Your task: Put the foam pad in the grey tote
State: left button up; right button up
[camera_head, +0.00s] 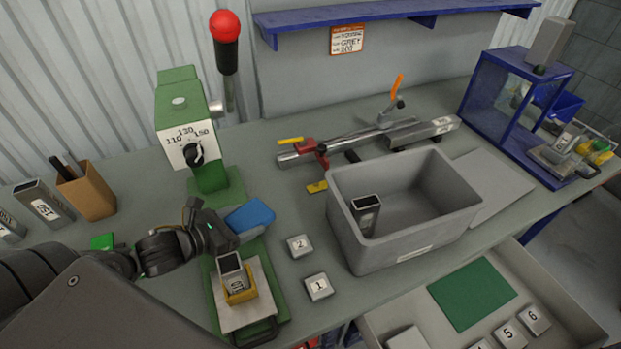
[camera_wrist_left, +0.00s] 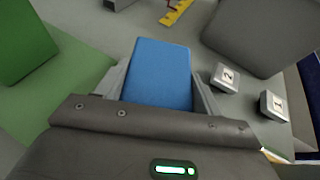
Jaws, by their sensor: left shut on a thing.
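The foam pad is a blue block (camera_head: 251,215) in the head view, above the green press base. It fills the middle of the left wrist view (camera_wrist_left: 160,72). My left gripper (camera_head: 236,222) is shut on it, with one finger on each side in the left wrist view (camera_wrist_left: 161,92). The grey tote (camera_head: 415,252) stands open to the right of the pad, apart from it. A short metal tube (camera_head: 366,214) stands inside the tote at its left. My right gripper is not in view.
A green press (camera_head: 184,120) with a red-knobbed lever stands behind the gripper. A labelled tube (camera_head: 231,272) sits in a yellow holder below it. Numbered blocks 2 (camera_head: 300,246) and 1 (camera_head: 318,287) lie between press and tote. A clamp rail (camera_head: 350,143) lies behind the tote.

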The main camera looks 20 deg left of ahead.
pick_arm(q)
jog(key=shift+w+d+r+p, duration=0.2)
jog(key=shift+w+p, duration=0.2)
jog(key=shift+w, duration=0.25)
jog(key=p, duration=0.6)
send_over(298, 197)
jog(key=shift+s+a, duration=0.2)
jog(key=shift+s, duration=0.2)
jog(key=shift+w+d+f, duration=0.15)
jog(key=shift+w, duration=0.3)
jog(key=shift+f+p, duration=0.8)
jog(key=shift+f, duration=1.05)
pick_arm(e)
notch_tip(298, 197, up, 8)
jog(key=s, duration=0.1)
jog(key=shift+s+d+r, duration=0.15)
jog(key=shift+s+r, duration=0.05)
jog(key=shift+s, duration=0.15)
